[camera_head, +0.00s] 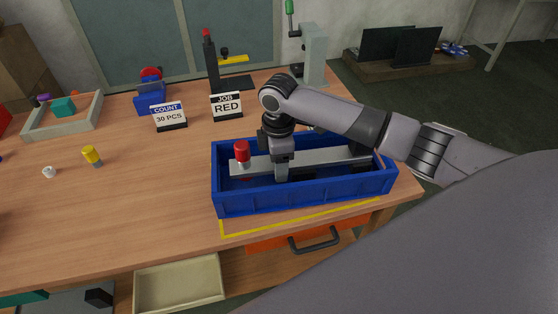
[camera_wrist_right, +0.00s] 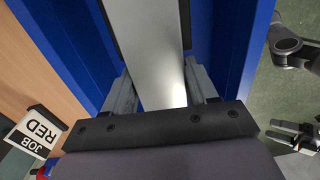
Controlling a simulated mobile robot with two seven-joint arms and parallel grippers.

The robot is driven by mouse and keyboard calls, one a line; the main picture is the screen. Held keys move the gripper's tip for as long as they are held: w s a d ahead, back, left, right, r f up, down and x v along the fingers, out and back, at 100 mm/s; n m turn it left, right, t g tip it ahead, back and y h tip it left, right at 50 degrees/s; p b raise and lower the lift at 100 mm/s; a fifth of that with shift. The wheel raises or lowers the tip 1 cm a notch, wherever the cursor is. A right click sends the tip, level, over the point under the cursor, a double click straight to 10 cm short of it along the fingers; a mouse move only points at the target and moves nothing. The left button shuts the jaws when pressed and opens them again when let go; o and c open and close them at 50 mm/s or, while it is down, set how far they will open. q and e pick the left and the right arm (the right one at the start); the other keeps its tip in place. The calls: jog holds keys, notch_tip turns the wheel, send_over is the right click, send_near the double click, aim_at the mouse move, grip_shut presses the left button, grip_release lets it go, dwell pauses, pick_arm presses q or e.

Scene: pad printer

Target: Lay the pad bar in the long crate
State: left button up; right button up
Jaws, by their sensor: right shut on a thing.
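The pad bar (camera_head: 330,158) is a long grey bar with an upright red cylinder (camera_head: 242,150) at its left end. It lies lengthwise within the walls of the long blue crate (camera_head: 300,198) in the head view. I cannot tell whether its underside touches the crate floor. My right gripper (camera_head: 282,172) reaches down into the crate and is shut on the bar near its middle. In the right wrist view the bar (camera_wrist_right: 150,45) runs between the two fingers, with blue crate walls (camera_wrist_right: 60,50) on both sides. My left gripper is not in the head view.
A JOB RED sign (camera_head: 227,105) and a COUNT sign (camera_head: 169,116) stand behind the crate. A yellow line (camera_head: 300,217) runs along the table in front of it. A yellow pad (camera_head: 91,155) and a grey tray (camera_head: 65,130) are at left.

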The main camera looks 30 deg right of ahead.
jog(key=shift+f, duration=1.45)
jog(key=o, duration=1.3)
jog(key=shift+o, duration=0.2)
notch_tip(320, 180, up, 3)
jog(key=p, duration=0.2)
jog(key=shift+p, duration=0.4)
jog(key=shift+r, duration=3.55)
